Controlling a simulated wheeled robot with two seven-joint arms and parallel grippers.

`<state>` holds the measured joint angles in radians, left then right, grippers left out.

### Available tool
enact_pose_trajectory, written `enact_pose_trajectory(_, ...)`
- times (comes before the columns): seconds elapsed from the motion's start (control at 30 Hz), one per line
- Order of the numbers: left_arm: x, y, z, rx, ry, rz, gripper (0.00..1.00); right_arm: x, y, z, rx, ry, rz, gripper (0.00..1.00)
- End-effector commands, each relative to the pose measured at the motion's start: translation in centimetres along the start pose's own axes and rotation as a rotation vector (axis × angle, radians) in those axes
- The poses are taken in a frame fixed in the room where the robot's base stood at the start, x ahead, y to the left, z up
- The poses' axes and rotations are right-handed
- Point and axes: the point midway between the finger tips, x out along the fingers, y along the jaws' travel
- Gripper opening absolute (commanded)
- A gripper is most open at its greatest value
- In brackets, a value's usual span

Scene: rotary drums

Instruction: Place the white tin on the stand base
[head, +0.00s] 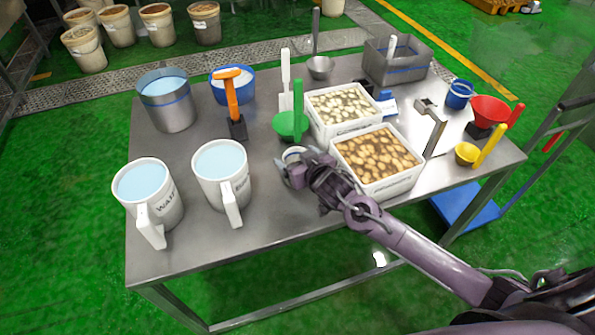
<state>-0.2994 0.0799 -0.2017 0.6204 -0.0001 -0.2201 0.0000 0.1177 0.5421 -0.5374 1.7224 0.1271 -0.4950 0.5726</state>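A small white tin (294,153) with a dark rim stands near the middle of the metal table, left of the box of brown pieces. My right gripper (295,164) is at the tin, with its fingers close against the near side and edges of it. The gripper partly hides the tin, and I cannot tell whether the fingers are closed on it. My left gripper is not in view.
White boxes of brown pieces (372,158) and pale pieces (343,106) sit right of the tin. A green scoop (289,125) and an orange-handled tool (233,98) stand behind it. White jugs (221,166) are at left. The front middle of the table is clear.

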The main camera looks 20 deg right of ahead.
Motion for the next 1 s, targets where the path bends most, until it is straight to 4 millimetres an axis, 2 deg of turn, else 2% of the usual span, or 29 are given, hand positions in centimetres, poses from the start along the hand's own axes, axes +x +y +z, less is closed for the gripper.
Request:
enact_pose_trajectory(0.07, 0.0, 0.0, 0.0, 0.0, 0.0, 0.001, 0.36, 0.0, 0.0, 0.0, 0.0, 0.0, 0.0, 0.7)
enact_pose_trajectory(0.47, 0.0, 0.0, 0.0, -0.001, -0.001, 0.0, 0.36, 0.0, 0.0, -0.1, 0.0, 0.001, 0.001, 0.18)
enact_pose_trajectory(0.77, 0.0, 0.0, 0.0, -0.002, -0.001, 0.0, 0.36, -0.2, 0.0, -0.4, 0.0, 0.001, 0.001, 0.16)
enact_pose_trajectory(1.0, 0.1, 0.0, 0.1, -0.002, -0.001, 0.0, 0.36, -1.3, 0.0, -3.2, -0.001, 0.005, 0.001, 0.16)
